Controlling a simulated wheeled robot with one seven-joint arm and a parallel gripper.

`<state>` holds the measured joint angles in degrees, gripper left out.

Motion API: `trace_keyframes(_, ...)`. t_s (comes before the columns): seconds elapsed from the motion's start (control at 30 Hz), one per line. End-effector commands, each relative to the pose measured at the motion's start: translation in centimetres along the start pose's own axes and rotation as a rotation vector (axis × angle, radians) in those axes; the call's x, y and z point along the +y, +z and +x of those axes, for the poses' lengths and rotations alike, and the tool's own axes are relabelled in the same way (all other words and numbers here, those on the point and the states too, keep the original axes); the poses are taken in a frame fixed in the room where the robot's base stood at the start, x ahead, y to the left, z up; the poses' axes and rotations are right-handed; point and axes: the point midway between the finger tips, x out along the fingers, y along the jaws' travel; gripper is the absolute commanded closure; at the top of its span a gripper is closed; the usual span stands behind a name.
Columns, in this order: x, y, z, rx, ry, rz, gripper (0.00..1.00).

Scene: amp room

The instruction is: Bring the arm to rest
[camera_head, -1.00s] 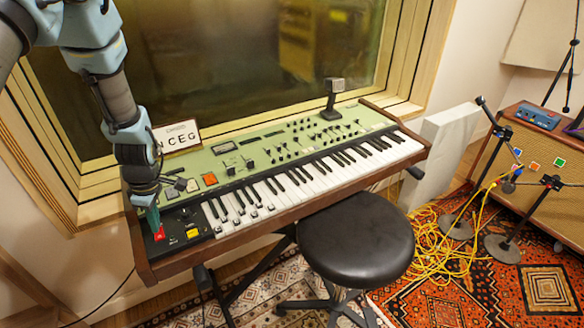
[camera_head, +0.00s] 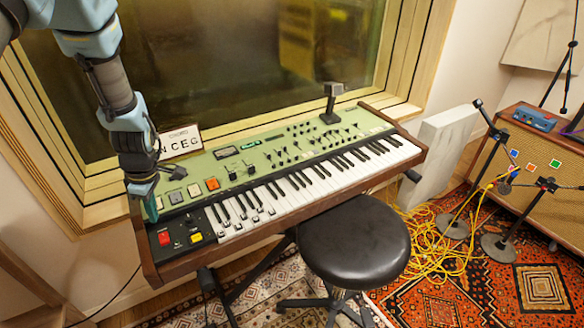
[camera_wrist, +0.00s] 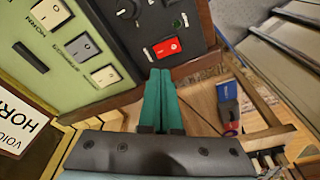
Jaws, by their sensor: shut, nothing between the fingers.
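My arm hangs down at the left of the head view. My gripper (camera_head: 152,212) points down above the left end of the green keyboard (camera_head: 228,166). Its teal fingers are together with nothing between them, as the wrist view also shows (camera_wrist: 165,75). A red switch (camera_head: 164,239) on the keyboard's black end panel lies just below the fingertips in the head view. In the wrist view the red switch (camera_wrist: 167,47) shows just beyond the fingertips, and they look apart from it.
A window with a wooden frame (camera_head: 60,150) stands behind the keyboard, close to my arm. A black stool (camera_head: 354,245) is in front. Yellow cables (camera_head: 432,250) and stands lie to the right.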

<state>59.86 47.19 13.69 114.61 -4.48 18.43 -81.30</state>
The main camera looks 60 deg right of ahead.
Motion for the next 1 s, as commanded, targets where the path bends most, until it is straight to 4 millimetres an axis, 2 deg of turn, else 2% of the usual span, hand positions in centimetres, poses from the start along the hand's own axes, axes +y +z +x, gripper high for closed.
trace_keyframes(0.03, 0.0, -0.1, -0.7, 0.0, 0.0, 0.0, 1.0)
trace_keyframes(0.13, 0.0, -0.2, -1.1, 0.0, 0.0, 0.0, 1.0)
trace_keyframes(0.77, -0.1, -0.4, -1.2, -0.002, 0.001, 0.002, 1.0)
trace_keyframes(0.87, -0.8, -1.8, -2.2, -0.013, 0.004, 0.018, 1.0)
trace_keyframes(1.0, -3.6, -6.1, -5.0, -0.046, 0.016, 0.094, 1.0)
